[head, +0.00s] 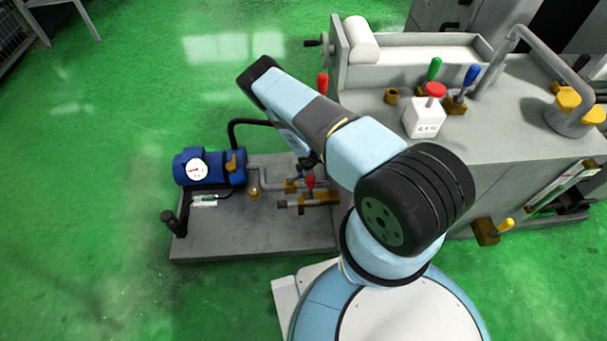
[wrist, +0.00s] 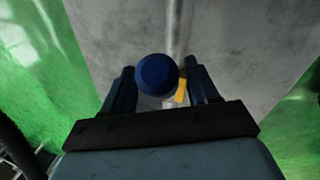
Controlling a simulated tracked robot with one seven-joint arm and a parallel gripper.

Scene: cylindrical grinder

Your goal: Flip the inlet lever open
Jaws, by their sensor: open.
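A round dark blue knob (wrist: 157,73) shows in the wrist view between the two fingers of my gripper (wrist: 162,70). The fingers are apart, one on each side of the knob, with a visible gap to the right finger. Whether the left finger touches it is unclear. A brass-yellow part (wrist: 181,91) shows just right of the knob. In the head view, a small blue handle (head: 298,172) and a red-handled lever (head: 310,181) sit on the pipework of the pump base. My arm hides most of my gripper there. No inlet label is readable.
The grey pump base (head: 215,240) carries a blue pump (head: 210,167) with a white-faced gauge (head: 197,169). A black hose (head: 232,132) arches behind it. The grinder bench (head: 480,130) with several coloured levers stands at right. Green floor (head: 90,190) is clear at left.

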